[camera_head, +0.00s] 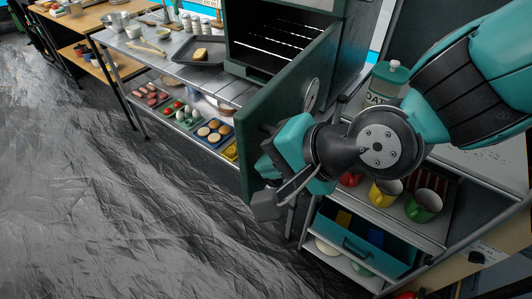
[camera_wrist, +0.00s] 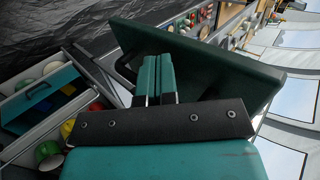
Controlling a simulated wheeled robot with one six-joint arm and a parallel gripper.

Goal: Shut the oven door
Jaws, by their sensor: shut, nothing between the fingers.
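The oven (camera_head: 280,42) is open at the top middle of the head view, its dark inside and wire racks showing. Its dark green door (camera_head: 290,92) stands swung out toward me, with a round gauge (camera_head: 311,94) on its outer face. In the wrist view the door (camera_wrist: 215,68) lies across the middle, with a black handle (camera_wrist: 124,68) at its left. My gripper (camera_head: 267,166) is at the door's outer side, near its free edge. In the wrist view its teal fingers (camera_wrist: 156,62) are together and empty, in front of the door. I cannot tell whether they touch it.
A steel counter (camera_head: 165,68) with a dark tray (camera_head: 195,54) stands left of the oven, food trays on its lower shelf. Right, below my arm, a shelf unit holds a yellow mug (camera_head: 385,192), a green mug (camera_head: 424,205) and a teal drawer (camera_head: 345,240). The floor at left is clear.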

